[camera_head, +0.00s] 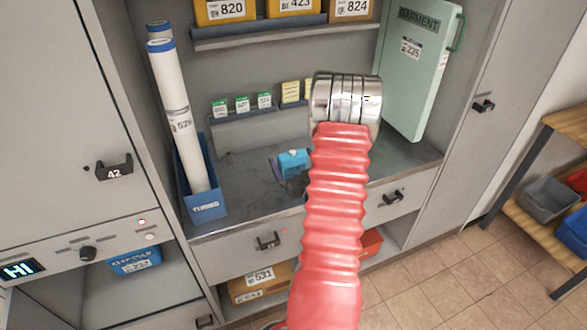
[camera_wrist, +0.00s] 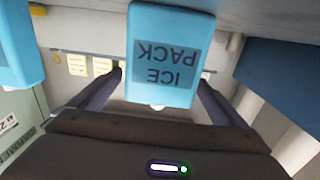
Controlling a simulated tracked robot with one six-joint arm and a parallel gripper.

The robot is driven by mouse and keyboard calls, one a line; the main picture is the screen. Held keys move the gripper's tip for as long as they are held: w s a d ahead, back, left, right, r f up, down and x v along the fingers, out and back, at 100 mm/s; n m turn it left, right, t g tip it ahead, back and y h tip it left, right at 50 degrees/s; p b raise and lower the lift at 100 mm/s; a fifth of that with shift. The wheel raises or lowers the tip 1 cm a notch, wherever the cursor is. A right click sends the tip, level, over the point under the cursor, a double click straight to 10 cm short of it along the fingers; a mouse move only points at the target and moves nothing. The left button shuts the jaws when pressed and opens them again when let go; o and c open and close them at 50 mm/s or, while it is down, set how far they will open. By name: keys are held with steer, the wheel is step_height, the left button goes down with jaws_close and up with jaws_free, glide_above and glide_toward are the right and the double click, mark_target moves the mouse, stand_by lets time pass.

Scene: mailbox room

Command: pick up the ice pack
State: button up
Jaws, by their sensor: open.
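The ice pack (camera_wrist: 165,50) is a light blue block with dark lettering, shown upside down in the wrist view. It sits between the two dark fingers of my gripper (camera_wrist: 158,82), which are open with a gap on each side. I cannot tell how deep it lies between them. In the head view a light blue block (camera_head: 293,160) shows on the counter, just left of my red arm. It looks like an ice pack. My gripper is mostly hidden behind my arm there.
A second light blue block (camera_wrist: 20,45) stands at the left in the wrist view. A blue bin (camera_head: 205,208) with tall white tubes stands on the counter's left. A pale green garment case (camera_head: 420,70) leans at the right. Small cards (camera_head: 242,104) line the ledge behind.

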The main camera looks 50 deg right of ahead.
steer(key=shift+c, duration=0.5)
steer(key=c, duration=1.3)
steer(key=shift+r, duration=0.2)
steer(key=shift+r, duration=4.85)
